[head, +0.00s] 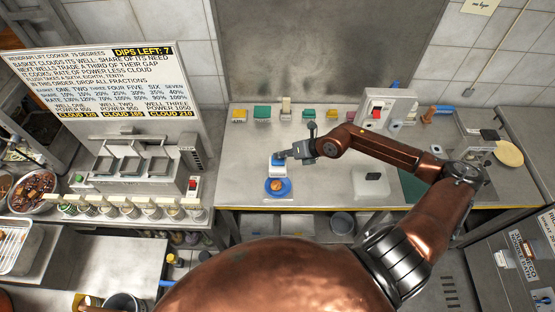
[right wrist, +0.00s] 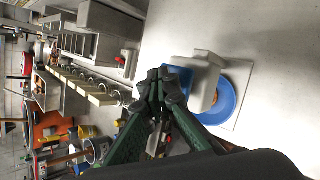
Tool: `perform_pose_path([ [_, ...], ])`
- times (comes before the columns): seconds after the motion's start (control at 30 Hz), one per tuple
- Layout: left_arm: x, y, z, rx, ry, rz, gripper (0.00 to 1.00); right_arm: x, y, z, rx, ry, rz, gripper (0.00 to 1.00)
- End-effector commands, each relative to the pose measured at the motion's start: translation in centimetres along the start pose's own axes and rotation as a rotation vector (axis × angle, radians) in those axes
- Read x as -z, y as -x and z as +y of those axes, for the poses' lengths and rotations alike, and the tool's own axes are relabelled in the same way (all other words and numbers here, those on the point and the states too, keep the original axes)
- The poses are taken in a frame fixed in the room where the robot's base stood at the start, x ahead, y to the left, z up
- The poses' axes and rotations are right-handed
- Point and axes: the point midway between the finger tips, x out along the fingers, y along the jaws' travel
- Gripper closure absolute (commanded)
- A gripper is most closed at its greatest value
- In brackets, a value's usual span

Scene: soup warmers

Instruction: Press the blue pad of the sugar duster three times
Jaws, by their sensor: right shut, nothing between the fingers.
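The sugar duster (head: 278,170) is a small white body on the steel counter, with a blue pad (head: 277,161) at its top. It stands over a blue plate (head: 287,190) holding a small brown item (head: 276,186). My right gripper (head: 284,155) is shut and empty, its fingertips right beside the blue pad. In the right wrist view the shut fingertips (right wrist: 162,76) are at the edge of the blue pad (right wrist: 181,77), with the white body (right wrist: 206,80) and blue plate (right wrist: 226,103) beyond. I cannot tell whether they touch the pad. My left gripper is not visible.
A white box with a red switch (head: 377,112) stands back right. The soup warmers (head: 130,165) are at left.

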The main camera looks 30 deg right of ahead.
Motion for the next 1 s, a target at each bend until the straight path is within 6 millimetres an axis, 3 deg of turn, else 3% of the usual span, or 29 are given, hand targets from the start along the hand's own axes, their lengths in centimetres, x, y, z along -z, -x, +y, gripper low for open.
perform_pose_path([
  [1.0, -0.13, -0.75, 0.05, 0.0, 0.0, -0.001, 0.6, 0.69, -0.88, -0.65, 0.0, -0.001, 0.001, 1.0],
])
